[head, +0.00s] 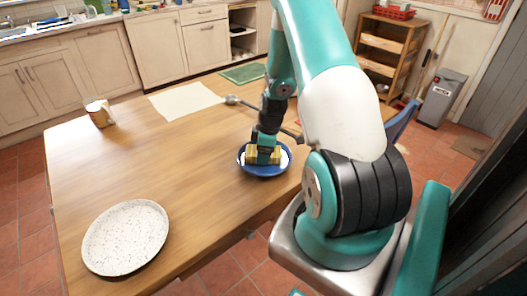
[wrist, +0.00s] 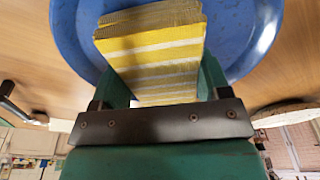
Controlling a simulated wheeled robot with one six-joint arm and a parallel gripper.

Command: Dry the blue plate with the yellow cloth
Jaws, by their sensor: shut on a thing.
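The blue plate (head: 281,170) lies on the wooden table near its front edge; in the wrist view its blue surface (wrist: 238,40) spreads behind the cloth. The yellow cloth (head: 250,157), striped with white, is folded into a block. It shows clearly in the wrist view (wrist: 155,45). My gripper (head: 263,152) points down over the plate and is shut on the cloth, with a finger on each side of it. The cloth is at the plate's inner surface; I cannot tell how firmly it touches. Small droplet-like marks show on the plate in the wrist view.
A speckled white plate (head: 126,237) lies at the table's front left. A mug (head: 100,113) stands at the left. The wooden table (head: 180,160) is bare between the plates.

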